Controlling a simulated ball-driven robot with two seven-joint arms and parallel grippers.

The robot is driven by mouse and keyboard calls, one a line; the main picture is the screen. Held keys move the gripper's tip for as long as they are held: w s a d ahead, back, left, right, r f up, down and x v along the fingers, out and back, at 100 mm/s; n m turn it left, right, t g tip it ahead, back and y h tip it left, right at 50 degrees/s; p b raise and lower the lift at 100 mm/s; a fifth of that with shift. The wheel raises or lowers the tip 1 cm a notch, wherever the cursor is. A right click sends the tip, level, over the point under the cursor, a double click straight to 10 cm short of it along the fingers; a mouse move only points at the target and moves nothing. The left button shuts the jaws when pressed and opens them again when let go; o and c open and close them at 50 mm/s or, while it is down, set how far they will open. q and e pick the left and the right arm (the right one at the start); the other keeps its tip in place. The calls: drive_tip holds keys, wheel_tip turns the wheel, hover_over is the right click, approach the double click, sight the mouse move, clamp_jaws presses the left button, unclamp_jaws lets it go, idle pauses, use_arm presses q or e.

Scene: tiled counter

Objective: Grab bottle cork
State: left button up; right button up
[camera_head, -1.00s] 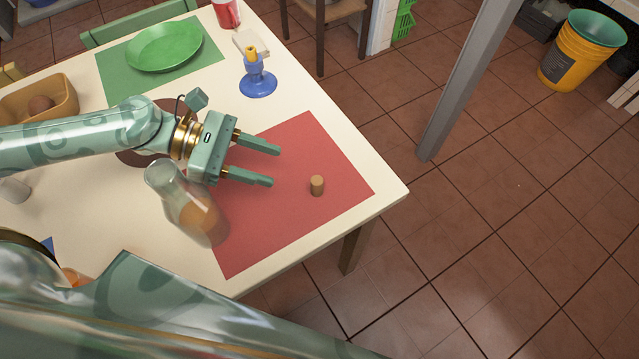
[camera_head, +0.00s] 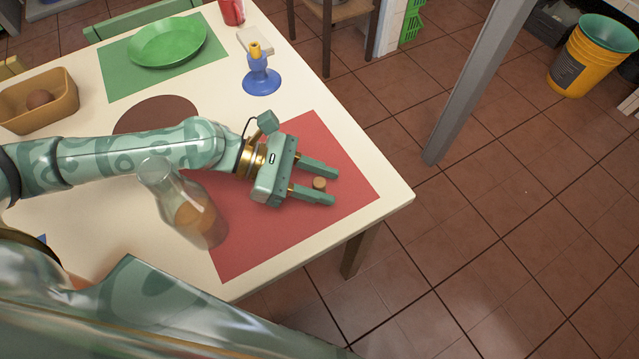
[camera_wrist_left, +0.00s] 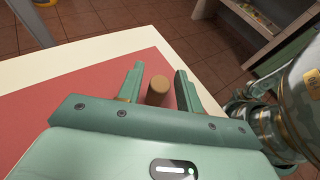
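The cork (camera_head: 319,184) is a small brown cylinder standing on the red placemat (camera_head: 352,190). My left gripper (camera_head: 327,185) is open, with one finger on each side of the cork. In the left wrist view the cork (camera_wrist_left: 158,90) stands upright between the two fingers, with a gap to each side visible. A clear glass bottle (camera_head: 182,205) with orange-brown contents stands at the left edge of the red mat, beside my left arm.
A blue candle holder (camera_head: 261,80) with a yellow top stands behind the mat. A green plate (camera_head: 168,42) and a tan bowl (camera_head: 38,102) with a brown round item are farther left. The table's right edge is close to the cork. The mat's front right is clear.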

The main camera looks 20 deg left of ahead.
use_arm(q)
clamp_jaws()
